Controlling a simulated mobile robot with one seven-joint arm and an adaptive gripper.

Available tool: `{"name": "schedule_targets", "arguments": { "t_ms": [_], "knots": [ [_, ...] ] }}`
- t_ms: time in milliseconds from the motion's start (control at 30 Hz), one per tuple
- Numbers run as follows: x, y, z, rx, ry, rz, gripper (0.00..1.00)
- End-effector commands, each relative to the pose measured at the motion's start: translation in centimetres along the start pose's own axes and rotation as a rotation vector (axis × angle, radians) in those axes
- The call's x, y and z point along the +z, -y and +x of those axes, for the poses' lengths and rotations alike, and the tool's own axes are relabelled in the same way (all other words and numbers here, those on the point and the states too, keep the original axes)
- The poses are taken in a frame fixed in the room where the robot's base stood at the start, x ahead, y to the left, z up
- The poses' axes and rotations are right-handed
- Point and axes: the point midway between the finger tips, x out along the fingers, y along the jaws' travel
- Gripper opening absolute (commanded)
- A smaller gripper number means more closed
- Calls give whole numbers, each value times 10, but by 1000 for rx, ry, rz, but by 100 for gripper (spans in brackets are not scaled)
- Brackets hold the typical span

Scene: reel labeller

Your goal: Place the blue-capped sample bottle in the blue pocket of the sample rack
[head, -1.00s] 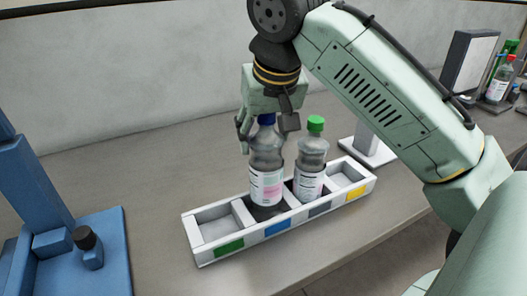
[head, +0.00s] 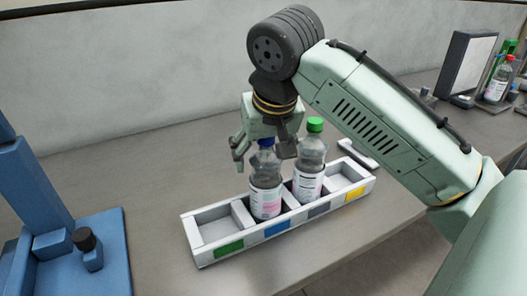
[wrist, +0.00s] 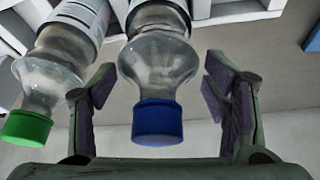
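The blue-capped bottle (head: 266,183) stands upright in the rack's compartment marked with a blue label (head: 278,229). The sample rack (head: 207,252) is white with green, blue, grey and yellow labels. My gripper (head: 265,155) is just above and around the bottle's cap. In the wrist view the fingers of my gripper (wrist: 160,105) are spread, with a gap on both sides of the blue cap (wrist: 158,122). The bottle's base is hidden by the rack wall.
A green-capped bottle (head: 310,165) stands in the grey-labelled compartment, close beside my gripper. The green and yellow compartments are empty. A blue stand (head: 75,250) is at left. A red-capped bottle (head: 498,82) stands at the far right.

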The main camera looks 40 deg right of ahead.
Motion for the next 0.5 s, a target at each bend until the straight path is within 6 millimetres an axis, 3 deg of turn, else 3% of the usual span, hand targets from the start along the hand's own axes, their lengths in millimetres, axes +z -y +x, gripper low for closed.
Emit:
{"name": "schedule_targets", "arguments": {
  "t_ms": [300, 500],
  "knots": [
    [-1, 0, -2, 0, 0, 1, 72],
    [-2, 0, -23, -1, -3, 0, 72]
  ]
}}
